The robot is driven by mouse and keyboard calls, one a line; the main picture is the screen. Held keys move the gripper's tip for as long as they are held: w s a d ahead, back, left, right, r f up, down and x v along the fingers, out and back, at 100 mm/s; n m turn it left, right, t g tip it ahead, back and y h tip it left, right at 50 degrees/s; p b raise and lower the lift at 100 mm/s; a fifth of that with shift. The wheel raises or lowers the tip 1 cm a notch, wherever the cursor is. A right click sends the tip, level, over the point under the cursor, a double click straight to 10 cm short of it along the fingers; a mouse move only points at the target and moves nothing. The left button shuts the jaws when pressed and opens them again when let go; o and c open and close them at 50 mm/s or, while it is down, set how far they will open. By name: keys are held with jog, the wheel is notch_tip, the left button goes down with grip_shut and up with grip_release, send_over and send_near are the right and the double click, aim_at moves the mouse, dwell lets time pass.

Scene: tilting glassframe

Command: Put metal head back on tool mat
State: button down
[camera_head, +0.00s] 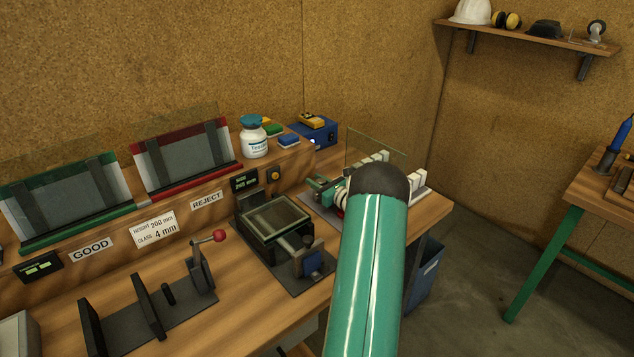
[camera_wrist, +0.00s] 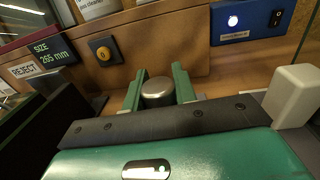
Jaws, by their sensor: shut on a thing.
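My gripper (camera_wrist: 160,76) is shut on a round grey metal head (camera_wrist: 158,93), which sits between its two green fingers in the wrist view. In the head view, part of my gripper (camera_head: 324,190) shows left of my green arm, above the right part of the bench. The arm hides much of that area, and I cannot make out the metal head there. I cannot tell for sure which surface is the tool mat.
A glass pane (camera_head: 372,155) stands upright in a white-slotted rack (camera_head: 418,192) behind my arm. A measuring fixture (camera_head: 275,220), a lever clamp (camera_head: 203,268), a white bottle (camera_head: 254,138) and a blue box (camera_head: 318,131) stand nearby. Another table (camera_head: 592,195) is at the right.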

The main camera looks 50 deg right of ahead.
jog(key=shift+f, duration=0.1)
jog(key=c, duration=1.1)
grip_release()
jog(key=shift+r, duration=0.2)
jog(key=s, duration=0.4)
jog(key=s+a, duration=0.1)
jog(key=s, duration=0.7)
jog(key=shift+a, duration=0.35)
